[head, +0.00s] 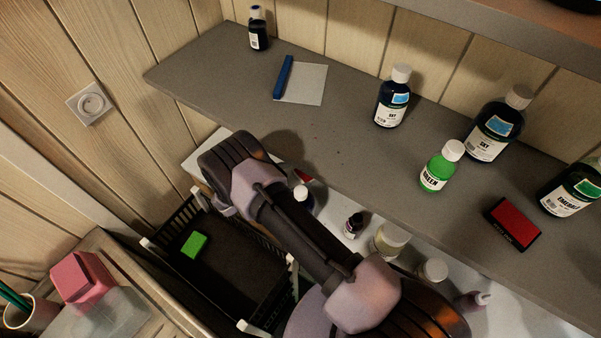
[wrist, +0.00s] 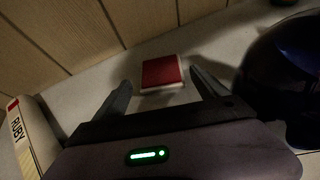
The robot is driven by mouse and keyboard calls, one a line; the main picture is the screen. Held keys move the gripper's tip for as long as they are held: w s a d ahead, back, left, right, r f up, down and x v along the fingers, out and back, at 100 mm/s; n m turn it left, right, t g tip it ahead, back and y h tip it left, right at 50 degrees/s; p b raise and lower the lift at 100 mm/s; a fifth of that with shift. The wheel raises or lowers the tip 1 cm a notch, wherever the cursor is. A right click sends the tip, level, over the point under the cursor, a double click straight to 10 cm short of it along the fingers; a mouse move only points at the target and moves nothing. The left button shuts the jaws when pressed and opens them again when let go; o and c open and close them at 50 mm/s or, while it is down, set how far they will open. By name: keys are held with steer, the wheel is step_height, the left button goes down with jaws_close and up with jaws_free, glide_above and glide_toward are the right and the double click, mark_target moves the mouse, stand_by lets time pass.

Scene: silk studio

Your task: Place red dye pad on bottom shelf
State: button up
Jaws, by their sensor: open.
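A flat red block (wrist: 162,72) with a pale lower edge lies on a light surface in the wrist view, near a wood-panelled wall. My gripper (wrist: 160,80) is open, its fingers on either side of the near part of this block, with nothing visibly clamped. In the head view, a red pad with a dark case (head: 513,223) lies on the grey shelf (head: 330,150) at the right. I cannot tell which of the two red things is the dye pad. My arm hides the gripper in the head view.
In the head view, bottles, including a green one (head: 437,172), stand on the grey shelf. A black crate (head: 235,250) holds a green block (head: 194,244).

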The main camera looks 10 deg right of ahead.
steer(key=v, duration=0.8)
steer(key=shift+s+a+r, duration=0.15)
steer(key=shift+a, duration=0.15)
